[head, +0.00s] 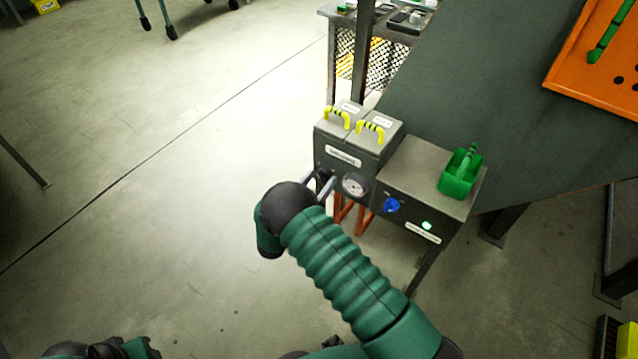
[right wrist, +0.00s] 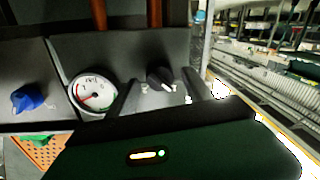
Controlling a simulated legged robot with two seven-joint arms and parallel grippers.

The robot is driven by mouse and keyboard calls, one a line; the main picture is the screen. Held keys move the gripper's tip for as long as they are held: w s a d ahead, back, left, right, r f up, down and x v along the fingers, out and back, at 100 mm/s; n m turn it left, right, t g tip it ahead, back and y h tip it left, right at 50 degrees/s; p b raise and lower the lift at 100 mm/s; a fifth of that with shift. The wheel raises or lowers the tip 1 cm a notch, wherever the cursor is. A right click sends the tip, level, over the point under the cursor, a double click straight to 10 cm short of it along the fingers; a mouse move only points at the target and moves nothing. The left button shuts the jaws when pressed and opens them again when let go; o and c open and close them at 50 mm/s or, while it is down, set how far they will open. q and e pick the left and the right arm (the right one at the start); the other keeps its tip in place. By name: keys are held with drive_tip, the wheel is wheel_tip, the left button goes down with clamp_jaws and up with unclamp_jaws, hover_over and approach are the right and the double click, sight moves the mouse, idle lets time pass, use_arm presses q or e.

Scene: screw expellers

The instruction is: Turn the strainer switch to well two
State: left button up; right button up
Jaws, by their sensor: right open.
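The strainer switch (right wrist: 160,77) is a small black knob with a white mark on a dark grey panel, beside a round gauge (right wrist: 93,95). In the right wrist view its mark points toward the lower right. My right gripper (right wrist: 161,88) is open, with one finger to each side of the knob; I cannot tell whether they touch it. In the head view the right gripper (head: 321,186) is at the front of the grey machine (head: 338,155), left of the gauge (head: 354,186). There the arm and gripper hide the switch. Well labels are not readable.
A blue knob (head: 391,205) and a lit green button (head: 426,225) are right of the gauge. A green container (head: 461,174) stands on the machine's lower top; yellow handles (head: 370,131) are on its taller lids. An orange board (head: 600,60) lies at upper right. Floor at left is clear.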

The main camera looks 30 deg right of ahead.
drive_tip(key=shift+r, duration=0.1)
drive_tip(key=shift+c, duration=0.8)
clamp_jaws()
drive_tip(key=shift+m, duration=0.4)
drive_tip(key=m, duration=0.3)
drive_tip(key=shift+m, duration=0.4)
drive_tip(key=m, duration=0.4)
drive_tip(key=shift+f+m+h, duration=0.2)
drive_tip(key=shift+m+h, duration=0.1)
drive_tip(key=shift+h, duration=0.1)
drive_tip(key=m, duration=0.5)
drive_tip(key=shift+g, duration=0.3)
drive_tip(key=shift+s+f+m+h, duration=0.15)
drive_tip(key=shift+m+h, duration=0.15)
drive_tip(key=shift+m, duration=1.9)
drive_tip(key=shift+g, duration=0.3)
